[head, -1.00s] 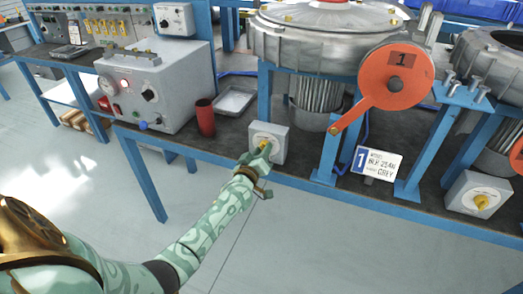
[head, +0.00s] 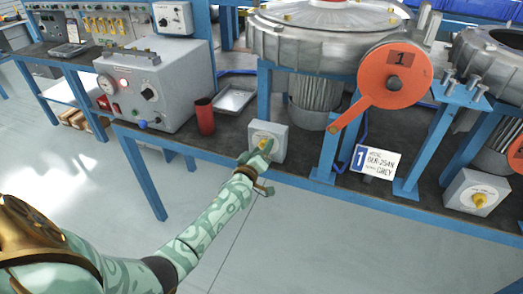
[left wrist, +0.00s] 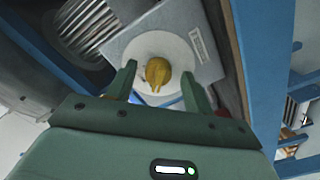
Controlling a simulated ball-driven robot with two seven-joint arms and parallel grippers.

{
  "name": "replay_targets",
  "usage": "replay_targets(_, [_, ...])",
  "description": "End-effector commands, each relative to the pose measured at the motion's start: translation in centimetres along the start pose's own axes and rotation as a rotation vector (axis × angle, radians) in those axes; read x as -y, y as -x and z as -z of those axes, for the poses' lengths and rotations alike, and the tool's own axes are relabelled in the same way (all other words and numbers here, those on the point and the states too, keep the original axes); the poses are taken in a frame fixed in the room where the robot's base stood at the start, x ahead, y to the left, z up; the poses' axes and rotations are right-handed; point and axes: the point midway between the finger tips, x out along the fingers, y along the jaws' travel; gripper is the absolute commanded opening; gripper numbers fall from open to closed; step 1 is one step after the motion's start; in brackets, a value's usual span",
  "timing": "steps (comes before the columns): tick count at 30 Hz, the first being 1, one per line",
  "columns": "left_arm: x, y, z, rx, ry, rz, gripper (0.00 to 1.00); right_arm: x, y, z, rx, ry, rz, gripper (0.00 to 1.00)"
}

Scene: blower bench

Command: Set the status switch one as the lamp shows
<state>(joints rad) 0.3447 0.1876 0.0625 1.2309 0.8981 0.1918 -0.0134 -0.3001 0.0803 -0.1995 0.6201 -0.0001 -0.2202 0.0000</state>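The status switch is a light grey box (head: 270,134) with a yellow knob, below machine one at the bench's front edge. In the left wrist view the yellow knob (left wrist: 158,72) sits on a round white dial (left wrist: 180,58). My left gripper (head: 262,162) is at the front of this box. In the left wrist view my left gripper (left wrist: 158,88) is open, with one finger on each side of the knob and gaps between. A small round lamp (head: 124,83) on the grey test box (head: 165,85) looks lit, whitish to red. My right gripper is not in view.
A red cup (head: 205,116) and a metal tray (head: 234,100) stand left of the switch. A card marked 1 (head: 375,162) and blue frame legs (head: 328,150) are to its right. A second switch box (head: 476,191) is at far right.

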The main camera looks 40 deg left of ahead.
Motion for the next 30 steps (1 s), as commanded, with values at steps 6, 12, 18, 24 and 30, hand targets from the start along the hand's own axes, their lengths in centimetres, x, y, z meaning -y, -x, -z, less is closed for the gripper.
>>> replay_targets(6, [-0.1,0.1,0.0,0.000,-0.001,-0.001,0.51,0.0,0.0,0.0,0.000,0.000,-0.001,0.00])
replay_targets(12, [-0.3,2.3,0.2,0.001,-0.002,-0.002,0.51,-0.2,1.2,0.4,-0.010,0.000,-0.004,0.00])
replay_targets(18, [-0.4,7.6,0.3,0.001,0.000,-0.001,0.51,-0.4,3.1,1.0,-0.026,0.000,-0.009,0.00])
replay_targets(24, [-0.2,12.7,0.2,0.002,-0.002,-0.001,0.51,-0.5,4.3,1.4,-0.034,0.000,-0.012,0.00])
replay_targets(30, [-0.1,15.6,0.1,0.000,-0.001,0.000,0.51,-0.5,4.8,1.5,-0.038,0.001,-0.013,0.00])
